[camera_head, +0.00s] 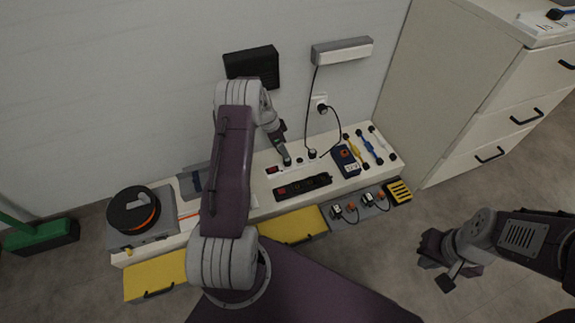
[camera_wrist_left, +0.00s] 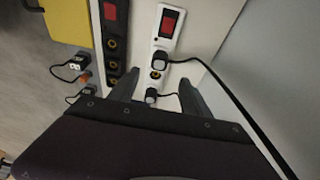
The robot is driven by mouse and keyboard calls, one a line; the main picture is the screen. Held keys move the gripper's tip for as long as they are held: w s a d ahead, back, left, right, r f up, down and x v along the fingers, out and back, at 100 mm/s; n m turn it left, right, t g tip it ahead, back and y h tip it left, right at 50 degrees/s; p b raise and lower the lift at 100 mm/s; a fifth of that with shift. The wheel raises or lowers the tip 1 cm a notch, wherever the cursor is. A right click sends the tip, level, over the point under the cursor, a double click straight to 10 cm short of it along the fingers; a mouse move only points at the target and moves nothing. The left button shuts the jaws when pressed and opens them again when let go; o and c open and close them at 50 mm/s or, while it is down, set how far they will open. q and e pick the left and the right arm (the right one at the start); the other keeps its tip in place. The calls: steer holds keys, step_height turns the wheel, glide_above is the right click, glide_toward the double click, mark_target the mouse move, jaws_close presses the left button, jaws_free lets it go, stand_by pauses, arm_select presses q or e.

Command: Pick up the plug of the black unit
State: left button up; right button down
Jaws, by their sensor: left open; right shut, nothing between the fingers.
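The black unit (camera_head: 254,66) hangs on the wall, partly hidden behind my left arm. Below it, a white power strip (camera_wrist_left: 148,42) with a red switch lies on the bench. In the left wrist view one black plug (camera_wrist_left: 161,60) sits in the strip, its cord running toward the wall. A second, smaller plug (camera_wrist_left: 151,96) with a cord sits farther along. I cannot trace which cord reaches the black unit. My left gripper (camera_wrist_left: 158,86) is open above the strip, with the second plug between its fingers in view; contact cannot be told. My right gripper (camera_head: 440,268) is shut and empty, away at right.
A black power strip (camera_head: 302,187) lies in front of the white one. A white wall unit (camera_head: 342,51) has a hanging cord. An outlet (camera_head: 319,103), coloured tools, a cable reel (camera_head: 133,210) and a drawer cabinet (camera_head: 470,95) surround the bench. Loose plugs (camera_head: 350,207) lie in front.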

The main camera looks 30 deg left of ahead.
mark_target(287, 162)
arm_select(q)
steer(key=b+x, duration=0.2)
steer(key=x, duration=0.1)
steer(key=shift+f, duration=0.2)
steer(key=shift+r, duration=0.1)
steer(key=b+x, duration=0.4)
steer(key=shift+s+f+b, duration=0.2)
steer(key=shift+f+b, duration=0.2)
steer(key=shift+f, duration=0.05)
steer(key=shift+w+f, duration=0.15)
steer(key=shift+f, duration=0.15)
steer(key=shift+r, duration=0.25)
jaws_close()
arm_select(e)
step_height(287, 162, down, 8)
